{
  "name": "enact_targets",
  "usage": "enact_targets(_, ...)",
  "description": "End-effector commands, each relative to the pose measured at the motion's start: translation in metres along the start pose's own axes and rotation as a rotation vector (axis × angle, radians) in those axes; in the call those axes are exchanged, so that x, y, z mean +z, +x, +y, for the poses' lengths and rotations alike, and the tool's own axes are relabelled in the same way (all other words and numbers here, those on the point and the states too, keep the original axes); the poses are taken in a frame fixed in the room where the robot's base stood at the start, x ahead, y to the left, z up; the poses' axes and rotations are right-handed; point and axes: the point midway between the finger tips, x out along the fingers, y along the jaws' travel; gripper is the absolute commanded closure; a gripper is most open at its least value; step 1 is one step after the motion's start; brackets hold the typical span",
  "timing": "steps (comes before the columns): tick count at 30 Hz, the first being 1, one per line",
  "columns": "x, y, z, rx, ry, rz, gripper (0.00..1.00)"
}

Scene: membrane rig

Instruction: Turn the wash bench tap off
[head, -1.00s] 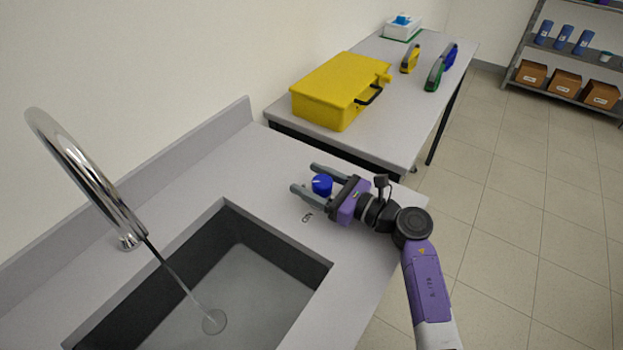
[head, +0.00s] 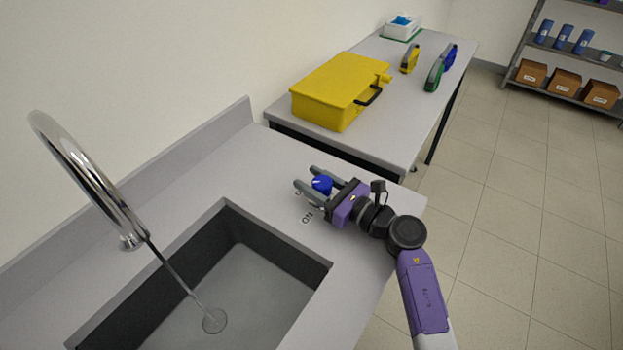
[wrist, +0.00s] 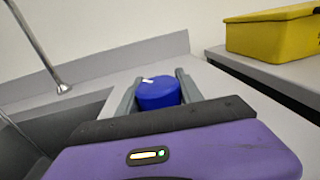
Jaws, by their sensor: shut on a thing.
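The blue tap knob (head: 322,184) stands on the wash bench top to the right of the sink. It has a white mark on its top and also shows in the wrist view (wrist: 158,94). My gripper (head: 306,178) is shut on the knob, one finger on each side of it. The chrome tap spout (head: 85,170) arches over the sink (head: 300,262), and a thin stream of water (head: 172,270) runs from it down to the drain. An "ON" label (head: 307,217) is printed on the bench near the knob; another marking beside the fingers is partly hidden.
Shelves with boxes (head: 563,82) stand far right. The floor to the right is clear.

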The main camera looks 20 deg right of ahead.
Motion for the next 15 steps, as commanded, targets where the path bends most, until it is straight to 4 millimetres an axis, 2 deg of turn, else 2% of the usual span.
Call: enact_targets(15, 0.002, -0.002, -0.009, -0.373, 0.001, 0.001, 0.97)
